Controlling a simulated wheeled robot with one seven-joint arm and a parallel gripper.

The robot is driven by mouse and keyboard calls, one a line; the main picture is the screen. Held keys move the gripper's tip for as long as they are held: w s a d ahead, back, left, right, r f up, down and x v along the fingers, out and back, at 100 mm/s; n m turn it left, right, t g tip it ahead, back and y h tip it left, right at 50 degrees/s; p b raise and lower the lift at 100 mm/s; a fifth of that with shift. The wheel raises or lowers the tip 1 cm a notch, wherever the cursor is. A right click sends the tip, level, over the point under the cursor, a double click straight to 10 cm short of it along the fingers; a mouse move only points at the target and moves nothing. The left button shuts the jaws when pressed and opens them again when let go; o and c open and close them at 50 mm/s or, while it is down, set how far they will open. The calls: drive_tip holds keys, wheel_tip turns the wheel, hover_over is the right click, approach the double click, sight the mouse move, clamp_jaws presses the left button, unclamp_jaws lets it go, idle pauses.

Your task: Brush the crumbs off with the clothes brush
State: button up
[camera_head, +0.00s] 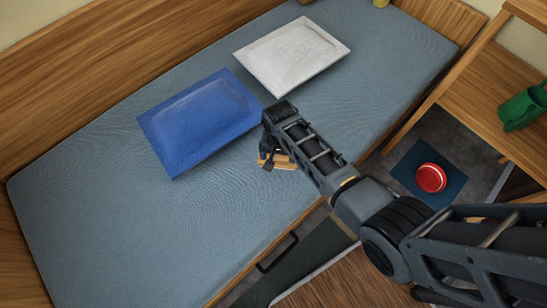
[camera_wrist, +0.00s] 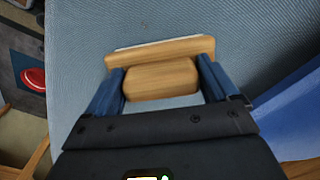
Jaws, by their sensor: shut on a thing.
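My gripper (camera_wrist: 160,85) is shut on the wooden handle of the clothes brush (camera_wrist: 162,50). In the wrist view the brush lies crosswise between the two blue fingers, with a thin pale edge along its far side. In the head view the brush (camera_head: 283,161) shows partly under my gripper (camera_head: 268,150), over the grey-blue mattress (camera_head: 110,238) near its front edge. I cannot tell whether the brush touches the fabric. No crumbs can be made out in either view.
A blue cushion (camera_head: 200,120) lies just left of my gripper, and a white cushion (camera_head: 292,55) lies behind. A red round object (camera_head: 431,178) sits on a dark blue mat at the right. A green object (camera_head: 522,108) is on the wooden shelf. The mattress's left part is clear.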

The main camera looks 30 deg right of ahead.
drive_tip(key=shift+s+d+f, duration=0.1)
drive_tip(key=shift+d, duration=0.2)
drive_tip(key=shift+s+d+p, duration=0.15)
drive_tip(key=shift+s+p, duration=0.6)
drive_tip(key=shift+s, duration=0.1)
drive_tip(key=shift+s+a+r+p, duration=0.1)
drive_tip(key=shift+a+p, duration=0.15)
drive_tip(key=shift+a, duration=0.55)
drive_tip(key=shift+s+a+r+p, duration=0.1)
drive_tip(key=shift+a+p, duration=0.1)
drive_tip(key=shift+a, duration=0.6)
drive_tip(key=shift+s+a+f+p, duration=0.1)
drive_tip(key=shift+s+a, duration=0.2)
drive_tip(key=shift+a, duration=1.1)
drive_tip(key=shift+s+a+p, duration=0.15)
drive_tip(key=shift+s+a, duration=0.1)
drive_tip(key=shift+a, duration=1.1)
drive_tip(key=shift+s+a+f+p, duration=0.1)
drive_tip(key=shift+s+a, duration=0.2)
drive_tip(key=shift+a, duration=1.1)
drive_tip(key=shift+s+a+f, duration=0.1)
drive_tip(key=shift+s+a, duration=0.1)
drive_tip(key=shift+a, duration=0.5)
drive_tip(key=shift+s+a, duration=0.15)
drive_tip(key=shift+a, duration=0.55)
wheel_tip(320, 180, up, 6)
drive_tip(key=p, duration=0.5)
drive_tip(key=shift+p, duration=0.4)
drive_tip(key=shift+w+r, duration=0.1)
drive_tip(key=shift+r, duration=0.1)
